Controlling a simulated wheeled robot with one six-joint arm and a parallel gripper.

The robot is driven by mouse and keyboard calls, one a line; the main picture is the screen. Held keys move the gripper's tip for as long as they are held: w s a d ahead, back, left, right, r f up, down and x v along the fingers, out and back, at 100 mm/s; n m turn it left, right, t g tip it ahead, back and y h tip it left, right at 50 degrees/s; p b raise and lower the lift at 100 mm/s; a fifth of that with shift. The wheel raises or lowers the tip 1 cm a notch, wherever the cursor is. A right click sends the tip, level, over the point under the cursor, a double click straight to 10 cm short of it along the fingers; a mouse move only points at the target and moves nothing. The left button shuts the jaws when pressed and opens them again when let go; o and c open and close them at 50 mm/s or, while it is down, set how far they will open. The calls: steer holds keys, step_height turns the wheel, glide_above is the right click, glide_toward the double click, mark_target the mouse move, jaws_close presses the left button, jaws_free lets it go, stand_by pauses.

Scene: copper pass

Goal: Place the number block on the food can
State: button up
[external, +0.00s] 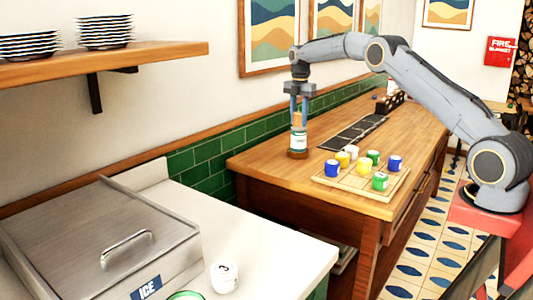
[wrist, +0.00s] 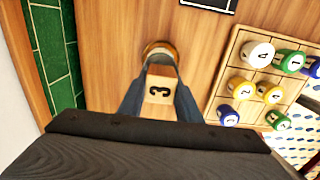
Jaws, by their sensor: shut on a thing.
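My gripper (external: 299,112) is shut on the number block (wrist: 160,88), a pale wooden cube with a dark "3" on its face in the wrist view. In the external view the block (external: 299,118) shows between the fingers, just above the food can. The food can (external: 298,142), with a white label and brown ends, stands upright near the left end of the wooden counter. In the wrist view the can's round rim (wrist: 160,46) shows partly behind the block. I cannot tell whether the block touches the can.
A wooden board (external: 332,181) with several blue, yellow, green and white numbered pieces lies to the right of the can. A dark strip (external: 357,133) lies behind it on the wooden counter (external: 262,160). The green tiled wall (external: 212,153) is close on the left.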

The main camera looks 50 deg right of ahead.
mark_target(299, 113)
steer(key=shift+f, duration=0.25)
steer(key=shift+f, duration=0.2)
steer(key=o, duration=1)
steer(key=shift+o, duration=0.2)
steer(key=shift+r, duration=0.1)
step_height(299, 113, up, 12)
steer(key=b, duration=0.3)
steer(key=shift+r, duration=0.1)
